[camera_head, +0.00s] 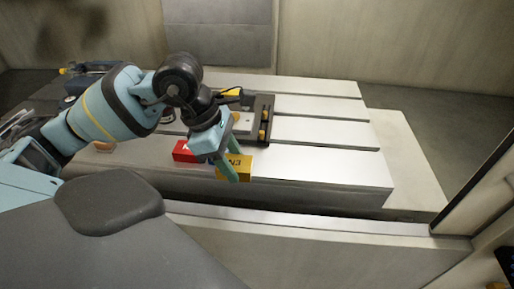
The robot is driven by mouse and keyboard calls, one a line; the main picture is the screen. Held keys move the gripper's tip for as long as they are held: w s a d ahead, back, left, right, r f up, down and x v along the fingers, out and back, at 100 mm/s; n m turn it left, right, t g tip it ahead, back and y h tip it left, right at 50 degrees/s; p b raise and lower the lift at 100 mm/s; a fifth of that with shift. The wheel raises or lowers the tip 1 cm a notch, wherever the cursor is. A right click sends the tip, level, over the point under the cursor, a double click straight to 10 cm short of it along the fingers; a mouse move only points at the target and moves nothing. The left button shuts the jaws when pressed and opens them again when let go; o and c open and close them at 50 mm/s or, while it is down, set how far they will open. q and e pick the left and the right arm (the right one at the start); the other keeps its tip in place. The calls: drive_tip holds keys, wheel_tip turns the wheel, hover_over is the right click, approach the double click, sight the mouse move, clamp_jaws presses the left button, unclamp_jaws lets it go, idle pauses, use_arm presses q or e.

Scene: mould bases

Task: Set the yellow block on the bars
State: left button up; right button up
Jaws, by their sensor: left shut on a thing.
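A yellow block (240,167) with dark lettering shows near the front edge of the pale slotted table. My left gripper (230,166) is shut on it, with its teal fingers reaching down over the block's left part. I cannot tell whether the block touches the table. A red block (184,151) with a white mark sits just left of the gripper, partly hidden by it. Behind the gripper is a dark frame (267,104) with a grey inner part and small orange pieces; my wrist covers its left side, and I cannot clearly make out the bars. My right gripper is out of view.
The slotted table (325,165) is bare on its right side. A grey panel (218,32) stands behind it. Blue and dark tools (88,68) lie at the far left, and a brownish round object (104,147) sits beside my left arm.

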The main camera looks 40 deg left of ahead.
use_arm(q)
drive_tip(key=w, duration=0.6)
drive_tip(key=shift+w+f+p, duration=0.1)
drive_tip(key=shift+f+p, duration=0.05)
drive_tip(key=shift+p, duration=0.25)
drive_tip(key=shift+w+a+f, duration=0.1)
drive_tip(key=shift+w+f, duration=0.05)
drive_tip(key=shift+w, duration=0.25)
drive_tip(key=shift+w, duration=0.25)
drive_tip(key=shift+w+f, duration=0.3)
drive_tip(key=shift+f, duration=0.3)
drive_tip(key=shift+w+f, duration=0.3)
drive_tip(key=shift+f, duration=0.25)
drive_tip(key=shift+f+p, duration=0.3)
drive_tip(key=shift+p, duration=0.1)
drive_tip(key=shift+f, duration=0.2)
